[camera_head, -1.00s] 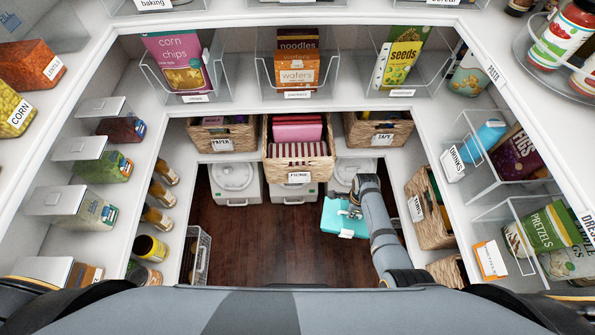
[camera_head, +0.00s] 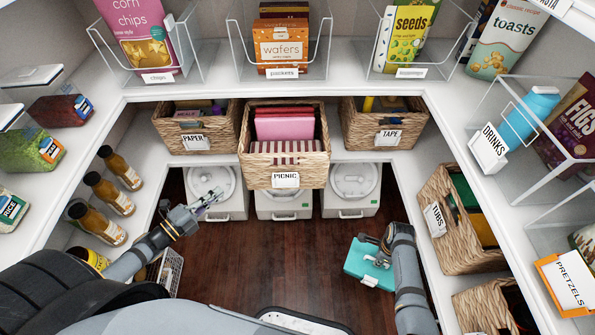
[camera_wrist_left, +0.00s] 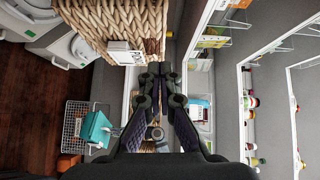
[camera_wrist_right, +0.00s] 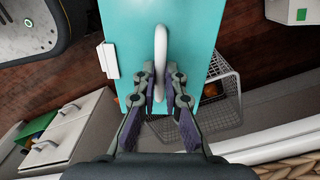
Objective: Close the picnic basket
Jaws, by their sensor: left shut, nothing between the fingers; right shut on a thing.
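The picnic basket (camera_head: 308,174) is wicker with a PICNIC label. It juts out from its shelf, further than the baskets beside it, its top open on a pink box (camera_head: 285,128) and a striped item (camera_head: 285,147). My left gripper (camera_head: 217,195) is shut and empty, left of the basket's front and apart from it. In the left wrist view a wicker side (camera_wrist_left: 115,20) shows above the fingertips (camera_wrist_left: 160,70). My right gripper (camera_wrist_right: 160,78) is shut on the white handle (camera_wrist_right: 160,50) of a teal box (camera_head: 362,264), hanging low at the right.
The PAPER basket (camera_head: 215,144) and TAPE basket (camera_head: 388,134) flank the picnic basket. White lidded bins (camera_head: 283,203) stand below. Sauce bottles (camera_head: 115,195) line the left shelf, and a TUBS basket (camera_head: 435,230) stands at the right. Bare dark floor lies in the middle.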

